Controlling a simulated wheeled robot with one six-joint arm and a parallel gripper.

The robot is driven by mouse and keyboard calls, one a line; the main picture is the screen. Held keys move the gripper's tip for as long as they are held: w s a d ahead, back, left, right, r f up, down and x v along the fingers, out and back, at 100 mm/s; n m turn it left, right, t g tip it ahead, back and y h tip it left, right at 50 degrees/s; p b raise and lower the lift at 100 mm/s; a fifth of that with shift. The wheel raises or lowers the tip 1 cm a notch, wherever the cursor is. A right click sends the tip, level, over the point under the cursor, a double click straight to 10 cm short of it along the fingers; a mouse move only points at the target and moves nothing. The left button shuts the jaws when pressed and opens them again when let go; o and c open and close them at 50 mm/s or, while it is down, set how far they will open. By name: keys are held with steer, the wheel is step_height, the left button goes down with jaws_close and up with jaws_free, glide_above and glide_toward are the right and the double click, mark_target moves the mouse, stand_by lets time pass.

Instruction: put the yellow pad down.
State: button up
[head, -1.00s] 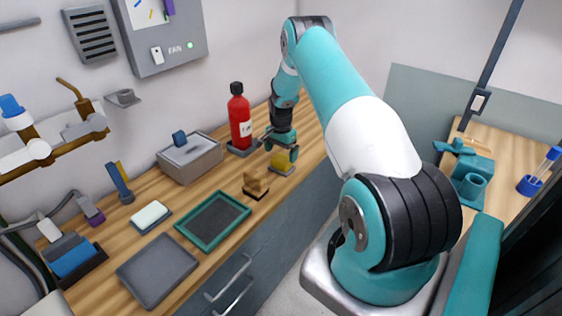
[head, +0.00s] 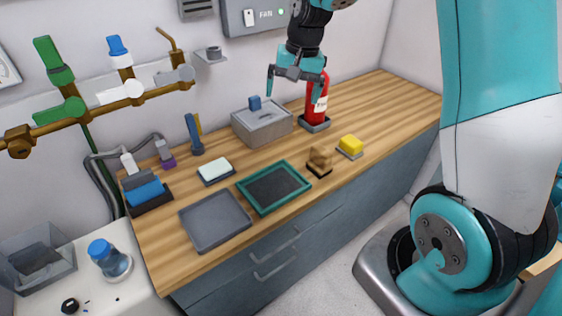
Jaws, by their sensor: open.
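The yellow pad (head: 351,143) rests on a small grey base (head: 349,154) on the wooden counter, right of a brown block. My gripper (head: 294,97) is open and empty. It hangs above the counter, up and to the left of the pad in the picture, in front of the red bottle and near the grey lidded box.
A grey box with a blue knob (head: 262,124) and a red bottle (head: 317,100) stand behind. A brown block (head: 319,161), a green-framed tray (head: 273,187), a grey tray (head: 214,219) and a white pad (head: 215,169) lie nearer. The counter's right end (head: 390,98) is clear.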

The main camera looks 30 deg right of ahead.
steer(key=s+a+r+n+y, duration=0.1)
steer(key=s+a+r+n, duration=0.2)
steer(key=s+a, duration=0.25)
steer(key=s+a+r+n, duration=0.3)
steer(key=s+a, duration=0.2)
steer(key=a, duration=0.2)
steer(key=s+a+n, duration=0.3)
steer(key=s, duration=0.4)
steer(key=s+a+r+n+g+y, duration=0.1)
steer(key=s+a+n, duration=0.3)
steer(key=s, duration=0.4)
steer(key=shift+n+y, duration=0.3)
